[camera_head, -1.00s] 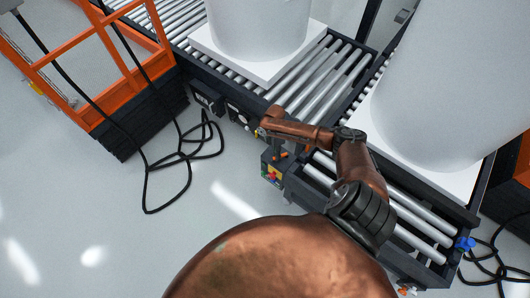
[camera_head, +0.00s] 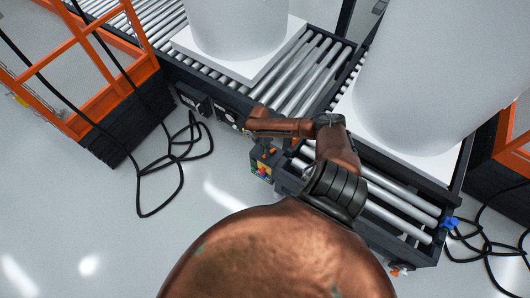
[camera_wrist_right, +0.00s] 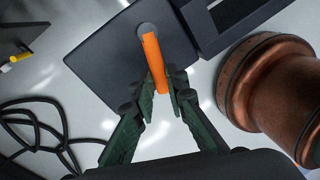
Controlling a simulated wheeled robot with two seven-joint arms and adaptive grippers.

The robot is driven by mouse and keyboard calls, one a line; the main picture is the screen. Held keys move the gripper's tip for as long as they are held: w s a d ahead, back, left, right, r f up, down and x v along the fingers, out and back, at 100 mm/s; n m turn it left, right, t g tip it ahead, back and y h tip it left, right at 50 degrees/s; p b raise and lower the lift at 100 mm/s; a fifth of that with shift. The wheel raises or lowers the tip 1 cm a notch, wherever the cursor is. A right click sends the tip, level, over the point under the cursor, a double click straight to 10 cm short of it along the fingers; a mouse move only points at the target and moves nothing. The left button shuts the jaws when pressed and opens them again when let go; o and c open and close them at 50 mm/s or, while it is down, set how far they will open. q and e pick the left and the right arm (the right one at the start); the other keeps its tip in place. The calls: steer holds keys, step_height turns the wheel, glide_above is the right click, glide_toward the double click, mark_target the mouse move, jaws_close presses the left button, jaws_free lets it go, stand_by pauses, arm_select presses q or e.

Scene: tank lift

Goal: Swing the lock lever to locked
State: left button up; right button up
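The lock lever (camera_wrist_right: 153,58) is a flat orange bar in the right wrist view, hanging from a round grey pivot on a dark plate (camera_wrist_right: 112,58). My right gripper (camera_wrist_right: 161,82) has its two green fingers on either side of the lever's lower part. They look closed on it, with the lever's lower end between them. In the head view my right arm reaches over the conveyor's near corner, and its gripper (camera_head: 262,141) is mostly hidden by the wrist. My left gripper does not show.
The roller conveyor (camera_head: 395,198) carries large white tanks (camera_head: 424,75) on white pallets. A box with coloured buttons (camera_head: 262,169) sits at its corner. An orange-railed frame (camera_head: 100,62) stands left. Black cables (camera_head: 176,160) lie on the floor, which is otherwise clear at lower left.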

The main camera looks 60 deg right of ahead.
steer(key=o, duration=0.4)
step_height(320, 180, up, 12)
steer(key=w, duration=0.2)
steer(key=shift+d, duration=0.35)
steer(key=shift+w+f, duration=0.15)
